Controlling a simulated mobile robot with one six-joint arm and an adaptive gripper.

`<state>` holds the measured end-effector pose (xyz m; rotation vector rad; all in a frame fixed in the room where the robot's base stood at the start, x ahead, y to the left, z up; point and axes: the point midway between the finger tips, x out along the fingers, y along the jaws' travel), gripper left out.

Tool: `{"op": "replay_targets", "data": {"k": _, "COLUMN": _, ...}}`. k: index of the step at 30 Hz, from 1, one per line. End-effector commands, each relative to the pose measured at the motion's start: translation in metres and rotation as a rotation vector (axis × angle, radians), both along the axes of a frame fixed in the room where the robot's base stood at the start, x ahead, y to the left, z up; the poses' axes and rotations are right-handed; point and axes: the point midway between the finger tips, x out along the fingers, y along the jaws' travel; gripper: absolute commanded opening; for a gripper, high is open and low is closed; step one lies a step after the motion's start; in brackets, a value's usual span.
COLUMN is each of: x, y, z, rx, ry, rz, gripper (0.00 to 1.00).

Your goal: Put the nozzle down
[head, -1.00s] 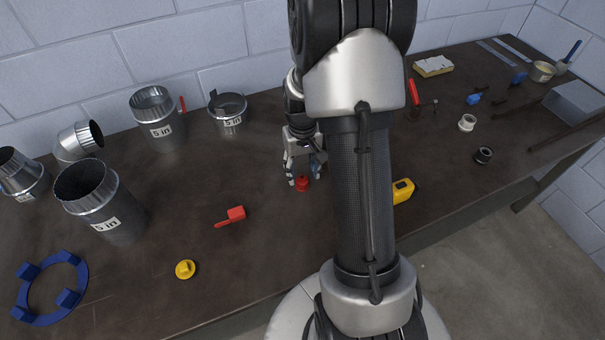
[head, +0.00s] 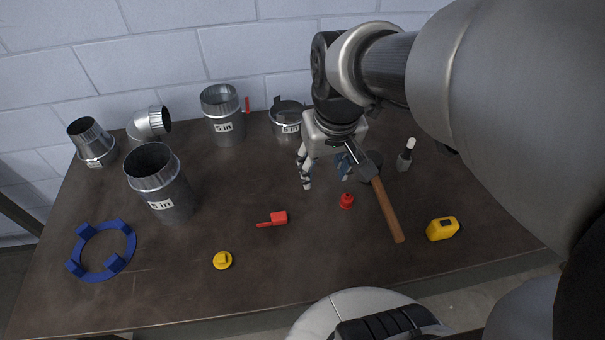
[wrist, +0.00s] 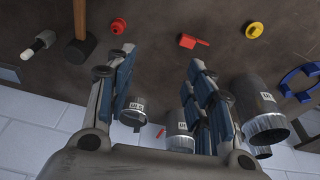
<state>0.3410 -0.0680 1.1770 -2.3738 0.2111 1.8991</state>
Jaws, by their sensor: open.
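The nozzle appears to be the small red piece (head: 346,201) with a narrow top, standing upright on the table. It also shows in the wrist view (wrist: 118,26), near the top edge. My gripper (head: 325,175) is open, with its fingers spread and nothing between them. It is above the table, behind the red nozzle and apart from it. In the wrist view my gripper (wrist: 162,60) points across the table, with the nozzle beyond the left finger.
A hammer (head: 387,210) lies right of the nozzle, with a yellow tape measure (head: 442,228) farther right. A red tool (head: 275,219) and a yellow knob (head: 222,260) lie left. The dark table (head: 300,275) is clear in front.

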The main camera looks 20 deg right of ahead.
Motion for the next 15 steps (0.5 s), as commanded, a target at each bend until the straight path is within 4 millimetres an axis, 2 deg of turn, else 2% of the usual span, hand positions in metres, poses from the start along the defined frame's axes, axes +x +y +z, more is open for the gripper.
{"op": "replay_targets", "data": {"k": 1, "x": -0.017, "y": 0.016, "z": 0.013, "rx": -0.006, "ry": -0.039, "rz": 0.033, "gripper": 0.48}}
{"op": "replay_targets", "data": {"k": 6, "x": -0.066, "y": 0.05, "z": 0.029, "rx": -0.01, "ry": -0.125, "rz": 0.111, "gripper": 0.48}}
{"op": "replay_targets", "data": {"k": 10, "x": -0.091, "y": 0.063, "z": 0.031, "rx": -0.008, "ry": -0.166, "rz": 0.149, "gripper": 0.48}}
{"op": "replay_targets", "data": {"k": 15, "x": -0.102, "y": 0.069, "z": 0.03, "rx": -0.006, "ry": -0.187, "rz": 0.166, "gripper": 0.48}}
